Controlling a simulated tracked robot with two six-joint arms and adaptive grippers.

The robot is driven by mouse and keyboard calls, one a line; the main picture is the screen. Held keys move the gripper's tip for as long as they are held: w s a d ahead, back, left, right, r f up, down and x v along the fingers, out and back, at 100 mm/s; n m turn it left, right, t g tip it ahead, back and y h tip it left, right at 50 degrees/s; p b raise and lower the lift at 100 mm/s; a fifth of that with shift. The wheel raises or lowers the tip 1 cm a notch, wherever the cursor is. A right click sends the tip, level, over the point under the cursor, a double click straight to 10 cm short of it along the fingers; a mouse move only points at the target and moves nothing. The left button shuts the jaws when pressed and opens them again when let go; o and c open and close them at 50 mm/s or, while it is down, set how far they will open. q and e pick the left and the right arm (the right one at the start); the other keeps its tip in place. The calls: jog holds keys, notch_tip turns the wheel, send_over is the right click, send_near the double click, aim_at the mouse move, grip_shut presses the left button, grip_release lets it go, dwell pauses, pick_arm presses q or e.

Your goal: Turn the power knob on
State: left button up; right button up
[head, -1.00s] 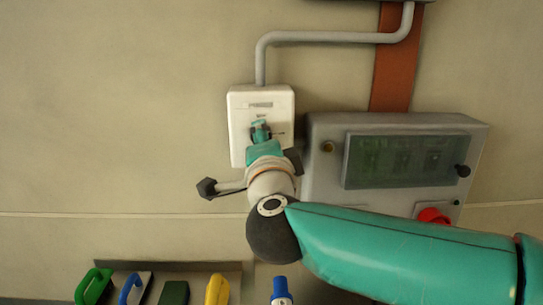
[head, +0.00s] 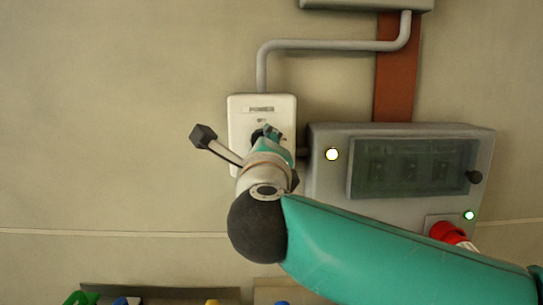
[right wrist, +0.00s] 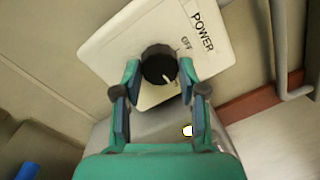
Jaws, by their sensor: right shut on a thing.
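The power box (head: 240,112) is a white plate on the wall, lettered POWER, with an OFF mark; it also shows in the right wrist view (right wrist: 112,48). Its round black power knob (right wrist: 158,64) has a white pointer line, which points away from the OFF mark, toward the lower right in the right wrist view. My right gripper (right wrist: 159,70) is shut on the knob, one finger on each side. In the head view my right gripper (head: 268,136) covers most of the knob. My left gripper is in neither view.
A grey panel box (head: 325,190) with a dark window stands right of the power box. Its white lamp (head: 332,154) and a smaller greenish lamp (head: 469,215) are lit. A red connector (head: 449,232) is below. A grey conduit (head: 330,45) runs above. Wall at left is clear.

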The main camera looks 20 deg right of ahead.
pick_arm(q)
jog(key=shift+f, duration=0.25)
pick_arm(e)
jog(key=shift+a+f+m, duration=0.15)
jog(key=shift+f+m, duration=0.15)
jog(key=o, duration=1.2)
jog(key=shift+w, duration=0.15)
jog(key=shift+c, duration=0.2)
jog(key=shift+r, duration=0.15)
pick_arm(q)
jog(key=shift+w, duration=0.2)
pick_arm(e)
jog(key=v, duration=1.2)
